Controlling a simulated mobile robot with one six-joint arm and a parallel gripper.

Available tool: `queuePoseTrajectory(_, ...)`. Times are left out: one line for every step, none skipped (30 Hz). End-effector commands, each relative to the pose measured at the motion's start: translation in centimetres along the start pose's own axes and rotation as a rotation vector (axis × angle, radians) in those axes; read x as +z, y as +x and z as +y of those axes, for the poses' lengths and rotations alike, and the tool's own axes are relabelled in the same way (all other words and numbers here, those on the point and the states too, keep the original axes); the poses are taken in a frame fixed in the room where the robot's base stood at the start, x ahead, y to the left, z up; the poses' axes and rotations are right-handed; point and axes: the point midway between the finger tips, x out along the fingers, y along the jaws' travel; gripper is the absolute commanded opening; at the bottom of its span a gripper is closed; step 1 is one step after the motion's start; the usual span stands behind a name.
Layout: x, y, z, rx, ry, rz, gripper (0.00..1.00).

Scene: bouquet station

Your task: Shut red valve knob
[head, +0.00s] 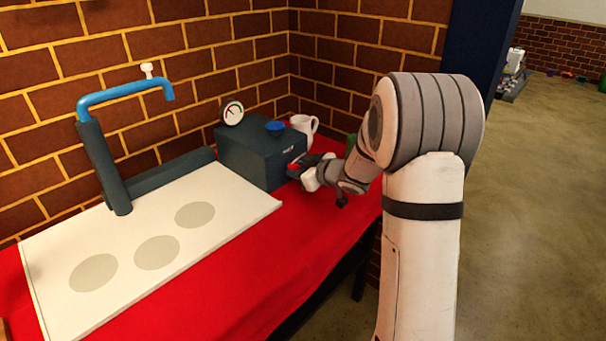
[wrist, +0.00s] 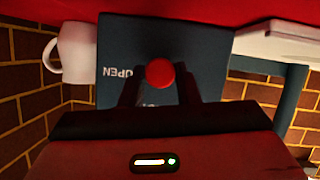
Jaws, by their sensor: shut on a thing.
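The red valve knob (wrist: 160,73) is on the front face of a dark grey-blue box (wrist: 115,45), beside the lettering "OPEN", which appears upside down in the wrist view. In the head view the red knob (head: 294,166) shows partly at the box's (head: 240,158) right face. My gripper (wrist: 160,92) is at that face, its two dark fingers on either side of the knob, shut on it. The head view shows my gripper (head: 306,166) reaching in from the right, covering part of the knob. The knob's exact turn angle cannot be told.
A blue knob (head: 275,126) and a round gauge (head: 232,113) sit on the box. A white mug (head: 305,126) stands behind it. A blue pipe spout (head: 125,90) rises over a white board (head: 128,290) with grey circles. The red tabletop (head: 290,235) in front is clear.

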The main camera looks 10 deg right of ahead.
Motion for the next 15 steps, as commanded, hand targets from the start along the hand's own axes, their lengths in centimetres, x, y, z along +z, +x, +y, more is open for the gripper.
queuePoseTrajectory(0.05, 0.24, 0.05, 0.022, -0.040, 0.010, 0.06)
queuePoseTrajectory(0.04, 0.25, -0.01, 0.032, -0.066, 0.011, 0.06)
queuePoseTrajectory(0.10, 0.29, -0.07, 0.046, -0.099, 0.011, 0.06)
queuePoseTrajectory(0.13, 0.32, -0.12, 0.057, -0.126, 0.011, 0.06)
queuePoseTrajectory(0.10, 0.33, -0.17, 0.068, -0.154, 0.013, 0.06)
queuePoseTrajectory(0.15, 0.36, -0.20, 0.083, -0.188, 0.013, 0.06)
queuePoseTrajectory(0.17, 0.36, -0.23, 0.094, -0.215, 0.013, 0.06)
queuePoseTrajectory(0.15, 0.35, -0.25, 0.106, -0.241, 0.015, 0.06)
queuePoseTrajectory(0.21, 0.39, -0.30, 0.120, -0.277, 0.014, 0.06)
queuePoseTrajectory(0.22, 0.39, -0.33, 0.131, -0.303, 0.014, 0.06)
queuePoseTrajectory(0.21, 0.41, -0.38, 0.142, -0.330, 0.016, 0.06)
queuePoseTrajectory(0.26, 0.44, -0.46, 0.156, -0.365, 0.016, 0.06)
queuePoseTrajectory(0.27, 0.44, -0.48, 0.168, -0.391, 0.016, 0.06)
queuePoseTrajectory(0.30, 0.45, -0.52, 0.179, -0.417, 0.016, 0.06)
queuePoseTrajectory(0.35, 0.46, -0.57, 0.193, -0.453, 0.016, 0.06)
